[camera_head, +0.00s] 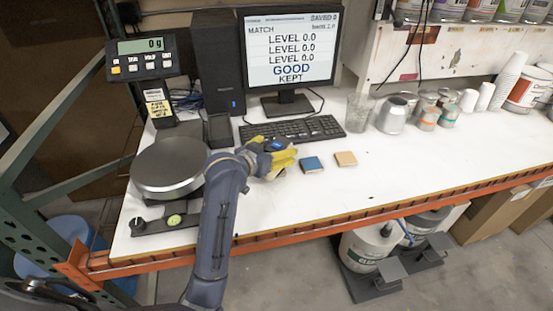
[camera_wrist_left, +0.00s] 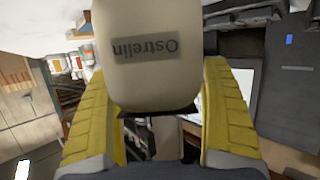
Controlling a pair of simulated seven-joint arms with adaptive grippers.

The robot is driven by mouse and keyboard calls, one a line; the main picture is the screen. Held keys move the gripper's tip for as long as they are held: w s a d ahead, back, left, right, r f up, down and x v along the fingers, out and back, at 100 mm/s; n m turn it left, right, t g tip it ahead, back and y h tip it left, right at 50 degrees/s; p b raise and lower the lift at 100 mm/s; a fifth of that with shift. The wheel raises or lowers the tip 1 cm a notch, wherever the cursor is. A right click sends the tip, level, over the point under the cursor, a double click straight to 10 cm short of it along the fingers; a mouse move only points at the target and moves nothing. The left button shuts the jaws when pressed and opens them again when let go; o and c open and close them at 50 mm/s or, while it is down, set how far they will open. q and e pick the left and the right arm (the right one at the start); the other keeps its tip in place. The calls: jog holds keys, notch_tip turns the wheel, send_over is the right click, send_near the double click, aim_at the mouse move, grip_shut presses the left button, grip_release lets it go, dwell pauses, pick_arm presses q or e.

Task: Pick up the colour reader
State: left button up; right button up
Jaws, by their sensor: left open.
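A cream, rounded body with a grey label reading "Ostrelin" upside down, apparently the colour reader (camera_wrist_left: 152,75), fills the upper middle of the left wrist view. My left gripper (camera_wrist_left: 158,95) is open, with one yellow finger on each side of this body. Narrow gaps show beside its lower part; contact higher up cannot be told. In the head view, my left gripper (camera_head: 280,157) is low over the white table in front of the keyboard. A small dark shape with a blue spot (camera_head: 277,146) shows at its fingers. My right gripper is not in view.
A blue square (camera_head: 312,164) and a tan square (camera_head: 346,159) lie just right of the gripper. The keyboard (camera_head: 293,130) is behind it. A round scale (camera_head: 168,166) stands left. Cans and cups (camera_head: 393,115) line the back right. The white table's (camera_head: 420,160) front right is clear.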

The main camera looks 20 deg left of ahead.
pick_arm(q)
jog(key=c, duration=1.7)
jog(key=shift+o, duration=0.2)
jog(key=shift+r, duration=0.1)
notch_tip(320, 180, up, 10)
jog(key=shift+f, duration=0.1)
